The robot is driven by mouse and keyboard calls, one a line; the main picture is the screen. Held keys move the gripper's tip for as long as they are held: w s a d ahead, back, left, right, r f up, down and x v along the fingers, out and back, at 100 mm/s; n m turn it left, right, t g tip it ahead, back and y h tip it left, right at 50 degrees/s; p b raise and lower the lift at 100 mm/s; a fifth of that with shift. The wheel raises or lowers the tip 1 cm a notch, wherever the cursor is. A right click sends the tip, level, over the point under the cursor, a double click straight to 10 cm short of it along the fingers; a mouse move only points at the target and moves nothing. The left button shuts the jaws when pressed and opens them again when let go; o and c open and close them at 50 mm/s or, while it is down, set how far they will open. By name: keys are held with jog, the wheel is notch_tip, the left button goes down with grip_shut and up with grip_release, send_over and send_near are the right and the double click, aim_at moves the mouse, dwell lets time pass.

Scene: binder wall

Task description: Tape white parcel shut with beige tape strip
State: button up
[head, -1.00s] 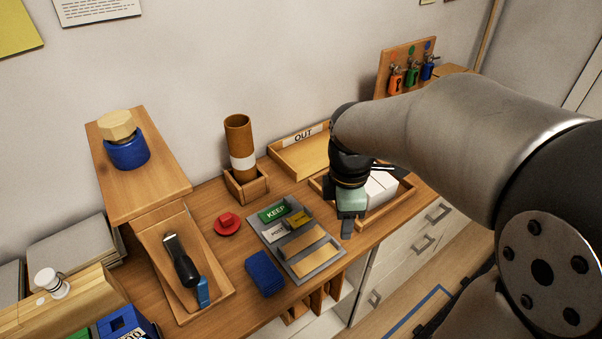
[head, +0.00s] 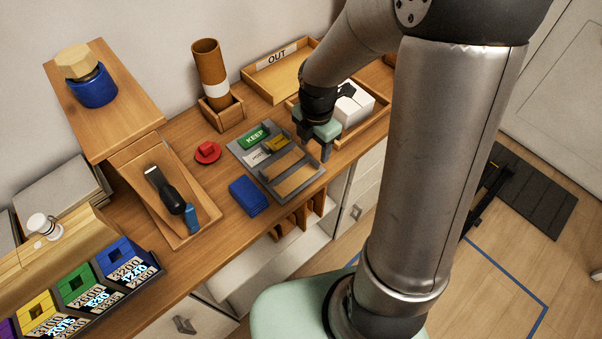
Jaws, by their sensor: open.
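The white parcel (head: 356,104) sits in a wooden tray on the right of the desk, partly hidden by my arm and gripper. Two flat beige strips, an upper one (head: 283,163) and a lower one (head: 297,180), lie in the grey holder (head: 262,175) at the middle of the desk. My gripper (head: 319,152) points down at the holder's right edge, just right of the strips and in front of the parcel. Its jaws are open, and I see nothing between them. Whether the fingertips touch anything cannot be told.
The holder also has a green KEEP piece (head: 254,138) and small labels. A blue block (head: 248,196) and red stamp (head: 207,152) are to its left. A brown tube (head: 210,75) stands behind, beside the OUT tray (head: 268,86). The desk's front edge is close.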

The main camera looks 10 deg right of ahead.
aim_at(315, 160)
jog(key=shift+w+d+f+p, duration=0.1)
jog(key=shift+f+p, duration=0.1)
jog(key=shift+f, duration=1.25)
jog(key=shift+w+d+f+p, duration=0.1)
jog(key=shift+f+p, duration=0.05)
jog(key=shift+f, duration=1.25)
jog(key=shift+s, duration=0.1)
jog(key=c, duration=1)
